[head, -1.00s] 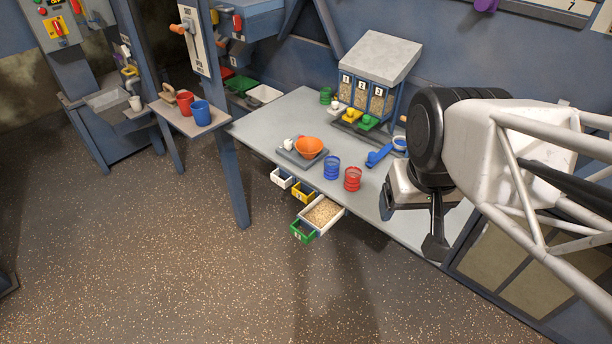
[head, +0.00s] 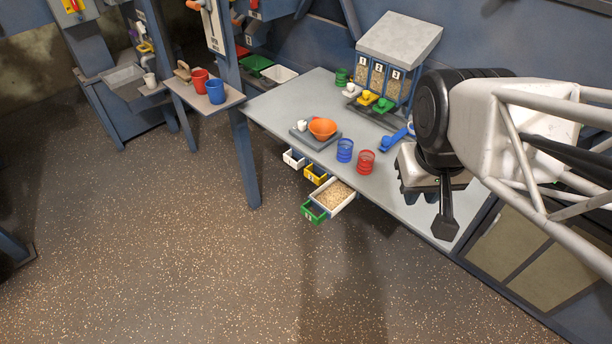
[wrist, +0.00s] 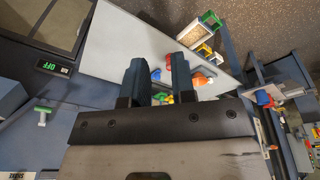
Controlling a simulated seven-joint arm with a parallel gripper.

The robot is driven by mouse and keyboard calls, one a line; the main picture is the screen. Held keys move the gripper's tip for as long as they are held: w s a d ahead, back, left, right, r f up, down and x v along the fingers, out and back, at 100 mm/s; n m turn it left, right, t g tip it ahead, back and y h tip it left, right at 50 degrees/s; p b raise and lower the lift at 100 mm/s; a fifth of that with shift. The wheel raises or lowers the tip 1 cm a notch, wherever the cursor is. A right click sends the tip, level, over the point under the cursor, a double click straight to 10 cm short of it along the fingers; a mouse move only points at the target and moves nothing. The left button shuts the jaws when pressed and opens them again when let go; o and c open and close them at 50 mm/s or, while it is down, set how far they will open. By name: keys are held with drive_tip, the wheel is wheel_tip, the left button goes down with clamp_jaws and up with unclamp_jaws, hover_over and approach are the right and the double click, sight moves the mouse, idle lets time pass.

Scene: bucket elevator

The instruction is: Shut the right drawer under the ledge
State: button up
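The right drawer is pulled out from under the ledge, its green front (head: 313,211) and its white tray of pale grain (head: 337,195) sticking out over the floor. In the wrist view its green front (wrist: 210,19) and grain show at the top. The ledge (head: 402,210) is a light grey tabletop. My gripper (wrist: 158,68) is open and empty, its two dark fingers apart with the ledge showing between them. In the head view my gripper (head: 428,195) hangs over the right part of the ledge, well to the right of the drawer.
A yellow-fronted drawer (head: 315,175) and a white-fronted drawer (head: 293,158) are left of the green one. An orange bowl (head: 322,127), a blue cup (head: 345,151) and a red cup (head: 366,162) stand on the ledge. The floor in front is clear.

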drive_tip(key=w+a+f+n+g+h, duration=0.1)
drive_tip(key=w+f+n, duration=0.1)
drive_tip(key=f, duration=0.1)
drive_tip(key=w+a+f+n+g+h, duration=0.1)
drive_tip(key=w+a+f+n+h, duration=0.1)
drive_tip(key=f, duration=0.1)
drive_tip(key=w+a+f+n+g+h, duration=0.1)
drive_tip(key=w+f+n, duration=0.1)
drive_tip(key=f, duration=0.1)
drive_tip(key=shift+w+a+f+g+h, duration=0.1)
drive_tip(key=shift+w+a+g+h, duration=0.1)
drive_tip(key=shift+g+h, duration=0.15)
clamp_jaws()
drive_tip(key=w+a+f+n+t+h, duration=0.2)
drive_tip(key=a+f+n+t+h, duration=0.2)
drive_tip(key=a+f+n+t, duration=0.3)
drive_tip(key=w+a+f+n+t+h, duration=0.2)
drive_tip(key=a+f+n+t, duration=0.5)
drive_tip(key=a+f+n, duration=0.6)
drive_tip(key=a+f+h, duration=0.1)
drive_tip(key=a+f, duration=0.3)
drive_tip(key=f, duration=0.4)
drive_tip(key=shift+a+f+n+h, duration=0.2)
drive_tip(key=shift+f+n+h, duration=0.1)
drive_tip(key=shift+h, duration=0.05)
drive_tip(key=shift+w, duration=0.1)
